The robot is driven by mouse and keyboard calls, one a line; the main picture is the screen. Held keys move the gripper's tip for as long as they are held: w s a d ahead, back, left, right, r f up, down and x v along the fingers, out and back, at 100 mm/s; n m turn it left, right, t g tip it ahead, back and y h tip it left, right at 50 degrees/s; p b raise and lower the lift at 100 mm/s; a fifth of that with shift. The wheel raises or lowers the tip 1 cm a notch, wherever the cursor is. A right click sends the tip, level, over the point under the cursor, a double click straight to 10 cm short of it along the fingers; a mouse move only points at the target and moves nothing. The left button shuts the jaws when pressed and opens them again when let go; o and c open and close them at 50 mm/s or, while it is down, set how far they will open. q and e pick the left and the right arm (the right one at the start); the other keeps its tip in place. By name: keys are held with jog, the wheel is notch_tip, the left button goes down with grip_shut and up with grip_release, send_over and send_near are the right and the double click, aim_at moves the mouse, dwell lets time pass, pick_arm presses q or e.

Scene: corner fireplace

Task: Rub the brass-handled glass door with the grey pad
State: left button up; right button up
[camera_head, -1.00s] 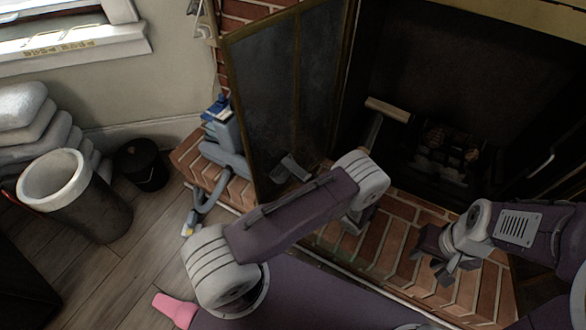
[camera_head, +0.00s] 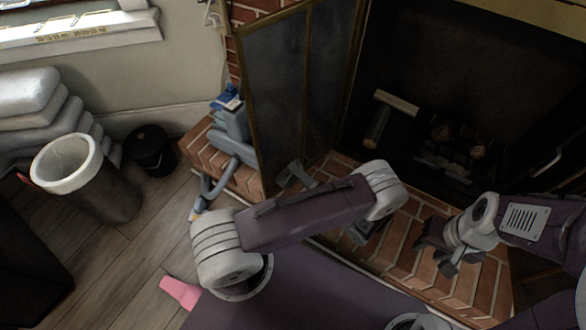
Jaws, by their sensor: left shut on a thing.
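The brass-framed glass door (camera_head: 277,95) stands open at the left side of the firebox, its dark pane facing me. My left gripper (camera_head: 292,174) is low in front of the pane, largely hidden behind my own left arm. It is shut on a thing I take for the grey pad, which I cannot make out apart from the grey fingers. I cannot tell whether it touches the glass. My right gripper (camera_head: 436,254) is open and empty above the brick hearth. No brass handle shows clearly on the open door.
The brick hearth (camera_head: 400,240) runs below the firebox, which holds a log (camera_head: 377,128). A grey-blue object (camera_head: 232,125) stands beside the door. A basket (camera_head: 105,185), a black bucket (camera_head: 152,150) and stacked cushions (camera_head: 25,95) are at left. Wooden floor lies open between.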

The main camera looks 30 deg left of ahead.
pick_arm(q)
jog(key=shift+v, duration=1.15)
jog(key=shift+s+d, duration=0.1)
jog(key=shift+b+v, duration=0.45)
jog(key=shift+v, duration=0.95)
